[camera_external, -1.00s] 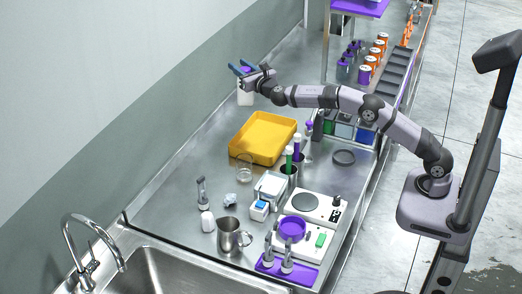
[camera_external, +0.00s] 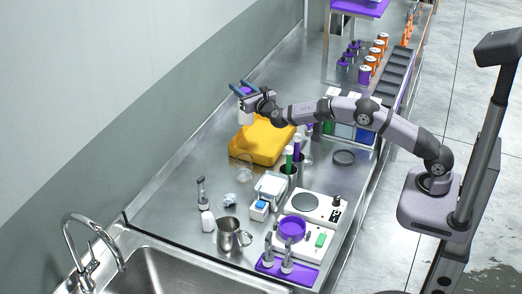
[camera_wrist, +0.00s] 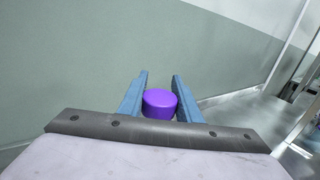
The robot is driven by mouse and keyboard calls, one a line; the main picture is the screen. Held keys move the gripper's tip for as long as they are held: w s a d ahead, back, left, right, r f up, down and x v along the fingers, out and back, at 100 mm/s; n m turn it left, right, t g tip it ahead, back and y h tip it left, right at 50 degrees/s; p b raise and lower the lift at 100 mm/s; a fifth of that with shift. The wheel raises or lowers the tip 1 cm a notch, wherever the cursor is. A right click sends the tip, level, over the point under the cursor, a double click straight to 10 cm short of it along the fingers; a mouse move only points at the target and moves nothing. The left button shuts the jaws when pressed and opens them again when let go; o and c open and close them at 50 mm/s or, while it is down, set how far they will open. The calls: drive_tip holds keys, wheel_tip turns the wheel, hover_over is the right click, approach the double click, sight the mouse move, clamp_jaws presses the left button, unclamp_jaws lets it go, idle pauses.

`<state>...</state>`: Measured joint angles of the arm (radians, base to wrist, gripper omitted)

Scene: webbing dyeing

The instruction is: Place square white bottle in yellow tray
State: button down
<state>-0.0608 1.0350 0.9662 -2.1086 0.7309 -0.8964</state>
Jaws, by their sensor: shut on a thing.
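The square white bottle (camera_external: 245,116) hangs upright from my gripper (camera_external: 243,88), which is shut on its upper part. Its purple cap (camera_wrist: 160,103) shows between the blue fingers in the wrist view. The yellow tray (camera_external: 262,148) lies on the steel counter just below and to the right of the bottle in the external view. The bottle overlaps the tray's back left edge in the picture; its exact height above the tray is hard to tell. My forearm hides part of the tray's far side, and its inside looks empty where it shows.
A glass beaker (camera_external: 244,172) stands just in front of the tray. A dark holder with green- and purple-capped tubes (camera_external: 289,167) stands to its right. A metal pitcher (camera_external: 230,236) and a hot plate (camera_external: 310,204) are nearer the sink. The wall runs along the left.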

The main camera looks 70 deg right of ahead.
drive_tip(key=shift+f+p, duration=0.5)
drive_tip(key=shift+f, duration=1.2)
drive_tip(key=shift+f+b, duration=0.7)
drive_tip(key=shift+b, duration=0.3)
drive_tip(key=c, duration=1.3)
unclamp_jaws()
